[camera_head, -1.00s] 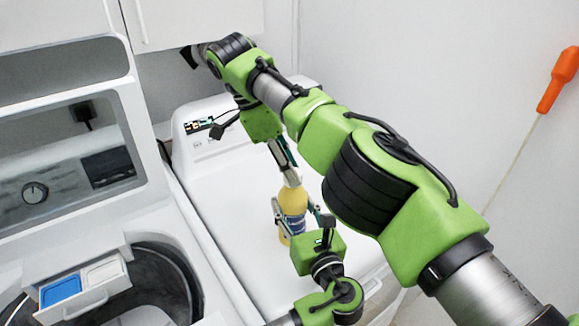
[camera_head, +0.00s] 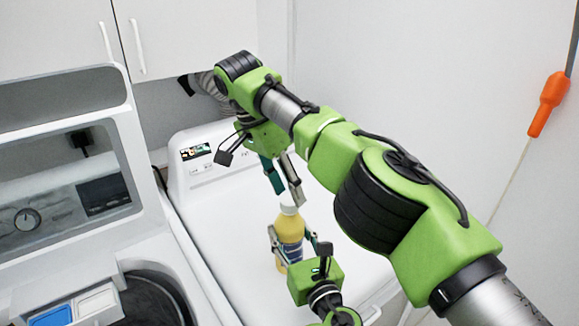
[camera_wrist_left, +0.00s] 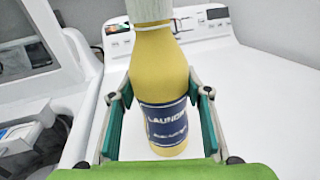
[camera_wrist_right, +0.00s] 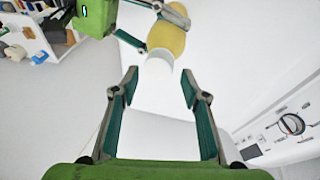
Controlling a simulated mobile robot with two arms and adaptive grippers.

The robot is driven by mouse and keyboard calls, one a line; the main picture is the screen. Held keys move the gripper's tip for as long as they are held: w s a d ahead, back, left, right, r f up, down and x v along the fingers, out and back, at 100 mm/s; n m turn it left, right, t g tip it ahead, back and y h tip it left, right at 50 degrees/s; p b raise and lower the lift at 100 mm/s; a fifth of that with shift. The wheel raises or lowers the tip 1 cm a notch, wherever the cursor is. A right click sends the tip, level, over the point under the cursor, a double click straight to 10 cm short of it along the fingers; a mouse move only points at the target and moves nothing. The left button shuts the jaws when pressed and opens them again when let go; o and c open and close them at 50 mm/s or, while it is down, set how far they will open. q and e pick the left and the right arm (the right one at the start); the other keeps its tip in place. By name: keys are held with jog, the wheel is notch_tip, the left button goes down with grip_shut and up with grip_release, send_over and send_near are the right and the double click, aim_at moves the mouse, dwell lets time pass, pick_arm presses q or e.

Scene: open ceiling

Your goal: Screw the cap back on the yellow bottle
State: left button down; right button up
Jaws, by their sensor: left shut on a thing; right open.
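The yellow bottle (camera_head: 289,229) stands upright on the white machine top, with a blue label reading "LAUNDR..." in the left wrist view (camera_wrist_left: 160,72). A white cap (camera_head: 289,209) sits on its neck; how tightly it is screwed cannot be told. The cap also shows in the left wrist view (camera_wrist_left: 150,10) and right wrist view (camera_wrist_right: 159,62). My left gripper (camera_wrist_left: 158,96) is shut around the bottle's body, one finger on each side. My right gripper (camera_wrist_right: 159,72) is open and empty, just above the cap, its fingers apart from it.
The white machine top (camera_head: 222,215) is clear around the bottle. A washer with an open drum (camera_head: 150,300) and a pulled-out drawer (camera_head: 75,308) stands at left. Cabinets (camera_head: 185,35) hang behind, and a wall is close on the right.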

jog(key=n, duration=0.2)
jog(key=r+n, duration=0.1)
jog(key=n, duration=0.1)
jog(key=shift+w+d, duration=0.1)
jog(key=shift+w, duration=0.05)
jog(key=n, duration=0.2)
jog(key=r+n+y, duration=0.1)
jog(key=n, duration=0.1)
jog(key=shift+w+n, duration=0.1)
jog(key=shift+n, duration=0.2)
jog(key=n, duration=0.3)
jog(key=r+n, duration=0.1)
jog(key=n, duration=0.2)
jog(key=shift+y, duration=0.4)
jog(key=n, duration=0.2)
jog(key=r+n, duration=0.1)
jog(key=n, duration=0.1)
jog(key=shift+d+n, duration=0.1)
jog(key=shift+n, duration=0.2)
jog(key=n, duration=0.2)
jog(key=n+y, duration=0.1)
jog(key=shift+s+r+n, duration=0.2)
jog(key=shift+r+n, duration=0.2)
jog(key=n, duration=0.3)
jog(key=shift+s+d+r+n, duration=0.1)
jog(key=shift+r+n, duration=0.3)
jog(key=n, duration=0.4)
jog(key=shift+s+r+g+y, duration=0.2)
jog(key=shift+r+g+y, duration=0.1)
jog(key=shift+y, duration=0.1)
